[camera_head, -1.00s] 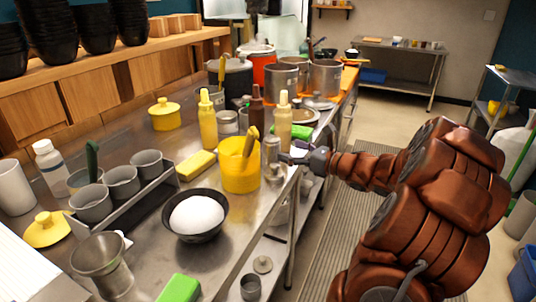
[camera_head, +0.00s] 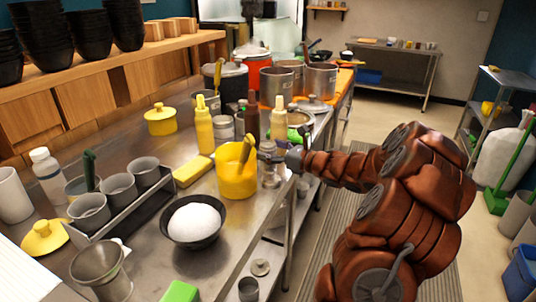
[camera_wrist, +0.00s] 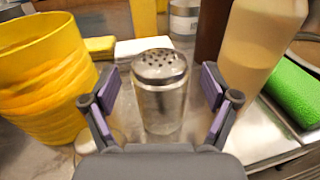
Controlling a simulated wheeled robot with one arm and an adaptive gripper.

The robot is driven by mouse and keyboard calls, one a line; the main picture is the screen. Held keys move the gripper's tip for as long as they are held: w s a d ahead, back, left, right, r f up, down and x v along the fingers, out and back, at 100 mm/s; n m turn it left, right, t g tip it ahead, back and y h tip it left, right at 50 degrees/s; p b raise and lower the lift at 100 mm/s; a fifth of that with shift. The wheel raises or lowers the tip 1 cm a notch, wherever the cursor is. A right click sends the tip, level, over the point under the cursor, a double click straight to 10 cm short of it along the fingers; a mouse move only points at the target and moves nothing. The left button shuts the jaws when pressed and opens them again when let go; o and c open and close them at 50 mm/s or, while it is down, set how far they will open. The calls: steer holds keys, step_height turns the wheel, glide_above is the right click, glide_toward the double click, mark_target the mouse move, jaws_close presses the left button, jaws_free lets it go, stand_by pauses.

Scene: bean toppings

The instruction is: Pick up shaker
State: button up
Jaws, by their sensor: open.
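The shaker is a small clear jar with a perforated metal lid. It stands upright on the steel counter, centred in the wrist view (camera_wrist: 160,100). In the head view the shaker (camera_head: 270,176) is by the counter's right edge, partly hidden by my gripper (camera_head: 274,157). In the wrist view my gripper (camera_wrist: 160,88) is open, with one purple-padded finger on each side of the shaker. Gaps show between the fingers and the jar.
A yellow tub (camera_head: 238,181) stands close left of the shaker. A cream squeeze bottle (camera_wrist: 262,40) and a green roll-like item (camera_wrist: 293,90) are close behind and right. A dark bottle (camera_head: 252,122) stands behind. The aisle to the right is open floor.

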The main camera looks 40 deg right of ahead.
steer(key=shift+w+a, duration=0.15)
steer(key=shift+w, duration=0.3)
steer(key=c, duration=0.9)
step_height(320, 180, up, 28)
steer(key=shift+b, duration=0.35)
steer(key=shift+o, duration=0.6)
